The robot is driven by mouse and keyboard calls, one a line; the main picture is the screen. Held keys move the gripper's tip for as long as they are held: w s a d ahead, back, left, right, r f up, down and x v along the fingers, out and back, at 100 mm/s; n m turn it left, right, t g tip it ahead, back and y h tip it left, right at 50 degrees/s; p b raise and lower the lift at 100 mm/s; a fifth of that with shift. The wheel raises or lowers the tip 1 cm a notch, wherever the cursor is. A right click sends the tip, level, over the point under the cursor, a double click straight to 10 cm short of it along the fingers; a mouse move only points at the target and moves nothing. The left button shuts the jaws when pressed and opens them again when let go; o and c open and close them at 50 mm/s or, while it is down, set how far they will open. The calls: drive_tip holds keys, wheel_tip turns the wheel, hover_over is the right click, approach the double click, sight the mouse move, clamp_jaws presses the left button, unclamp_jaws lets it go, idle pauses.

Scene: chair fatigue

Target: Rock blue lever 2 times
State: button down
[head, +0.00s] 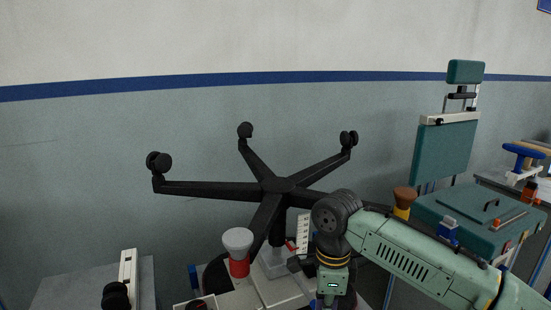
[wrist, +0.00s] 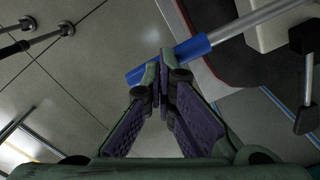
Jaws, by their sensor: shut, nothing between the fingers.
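A blue lever grip (wrist: 195,48) on a bare metal rod (wrist: 245,25) crosses the upper middle of the wrist view, slanting down to the left. My gripper (wrist: 162,82) is shut and empty, its fingertips overlapping the grip in the picture and hiding part of it. I cannot tell whether the tips touch the grip or stay apart from it. In the head view my arm reaches in from the right, with its end low in the picture; the fingers do not show there. A small blue part (head: 193,276) shows left of the chair's seat, possibly a lever grip.
An upturned chair base (head: 277,185) with black legs and casters spreads above the work area. A red and white cup-shaped part (head: 238,252) stands near it. A teal bench (head: 480,220) is at right. In the wrist view, grey floor tiles (wrist: 90,70) lie below.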

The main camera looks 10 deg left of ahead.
drive_tip(key=shift+d+r+p, duration=0.15)
drive_tip(key=shift+r+p, duration=0.3)
drive_tip(key=shift+p, duration=0.05)
drive_tip(key=shift+r+p, duration=0.55)
drive_tip(key=shift+r, duration=0.05)
drive_tip(key=shift+r+p, duration=0.35)
idle(0.5)
drive_tip(key=shift+f+b, duration=0.65)
drive_tip(key=shift+f, duration=0.55)
drive_tip(key=shift+f, duration=0.1)
